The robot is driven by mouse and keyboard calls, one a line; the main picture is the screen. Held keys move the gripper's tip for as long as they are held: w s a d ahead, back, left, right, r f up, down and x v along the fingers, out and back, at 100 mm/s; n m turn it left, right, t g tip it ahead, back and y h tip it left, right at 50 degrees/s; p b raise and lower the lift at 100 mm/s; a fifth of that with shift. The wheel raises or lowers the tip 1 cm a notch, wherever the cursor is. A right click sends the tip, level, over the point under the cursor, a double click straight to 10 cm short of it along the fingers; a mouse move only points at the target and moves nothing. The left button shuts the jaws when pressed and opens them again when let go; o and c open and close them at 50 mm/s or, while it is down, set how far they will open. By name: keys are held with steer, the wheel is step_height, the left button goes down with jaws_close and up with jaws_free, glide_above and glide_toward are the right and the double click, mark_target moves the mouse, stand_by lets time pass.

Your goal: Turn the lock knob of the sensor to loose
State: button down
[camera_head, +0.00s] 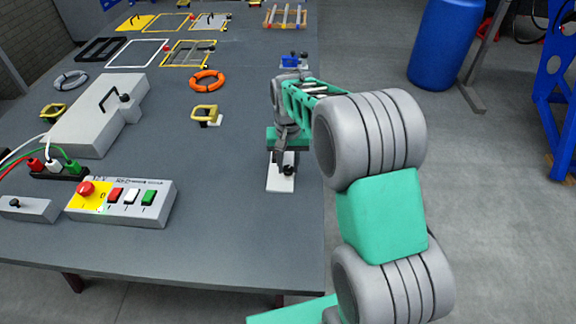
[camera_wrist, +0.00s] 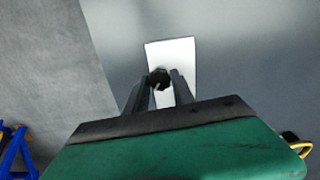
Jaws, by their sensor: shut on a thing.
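The sensor's white plate (camera_head: 281,185) lies flat near the right edge of the grey table. Its dark lock knob (camera_head: 288,171) stands near the right side of the plate. In the wrist view the plate (camera_wrist: 184,52) shows light against the table, and the black knob (camera_wrist: 159,78) sits between my two fingertips. My gripper (camera_head: 286,158) points down at the plate and is shut on the knob. The fingers (camera_wrist: 161,84) lie one on each side of it. My gripper hides part of the plate, and the knob's turned position cannot be read.
A control box (camera_head: 122,204) with coloured buttons stands left of the plate. A yellow-handled part (camera_head: 206,114), an orange ring (camera_head: 208,80) and a grey housing (camera_head: 95,115) lie farther back. The table between the control box and plate is clear. A blue barrel (camera_head: 447,45) stands on the floor.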

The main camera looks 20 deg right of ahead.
mark_target(288, 168)
steer(key=n, duration=0.4)
steer(key=shift+w+r+n+b, duration=0.1)
steer(key=shift+n+b, duration=0.25)
steer(key=shift+n, duration=1.55)
steer(key=c, duration=1.1)
jaws_free()
steer(key=shift+o, duration=0.2)
step_height(288, 168, up, 8)
steer(key=shift+f+b, duration=0.15)
steer(key=shift+b, duration=0.3)
